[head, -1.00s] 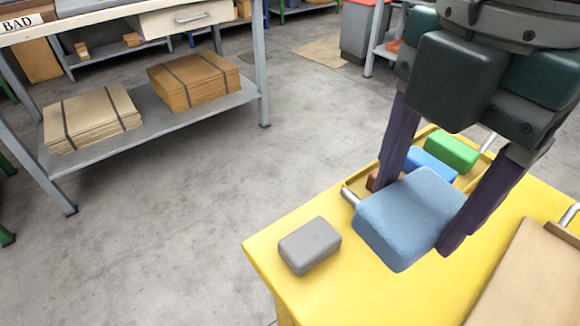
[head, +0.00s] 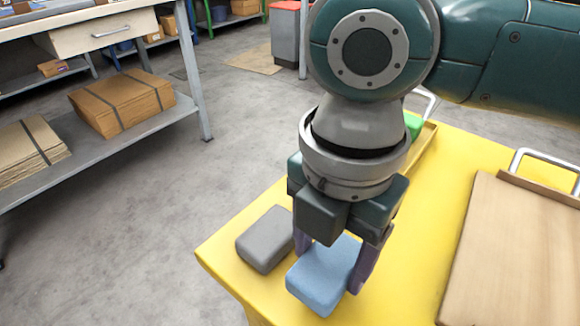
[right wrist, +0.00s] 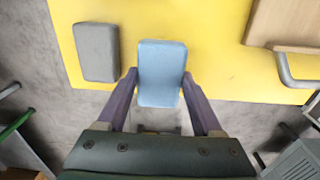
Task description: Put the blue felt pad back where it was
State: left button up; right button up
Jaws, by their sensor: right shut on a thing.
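The light blue felt pad (head: 322,277) is between the fingers of my right gripper (head: 336,258), near the front left corner of the yellow table top (head: 420,215). The right wrist view also shows the blue felt pad (right wrist: 161,72), with a finger on each side of it. My right gripper is shut on it. I cannot tell whether the pad touches the table. A grey pad (head: 265,239) lies on the table just left of it; it also shows in the right wrist view (right wrist: 96,52). My left gripper is not in view.
A tray (head: 425,140) with a green block (head: 412,124) stands at the back, mostly hidden by my right arm. A brown wooden board (head: 520,250) lies at the right. The yellow surface between pad and board is clear. A shelf with cardboard stacks (head: 120,102) stands beyond the floor.

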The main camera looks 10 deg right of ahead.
aim_at(329, 261)
jog(key=shift+f+b, duration=0.45)
jog(key=shift+f, duration=1.3)
jog(key=shift+f, duration=0.2)
jog(key=o, duration=1.3)
jog(key=shift+r, duration=0.1)
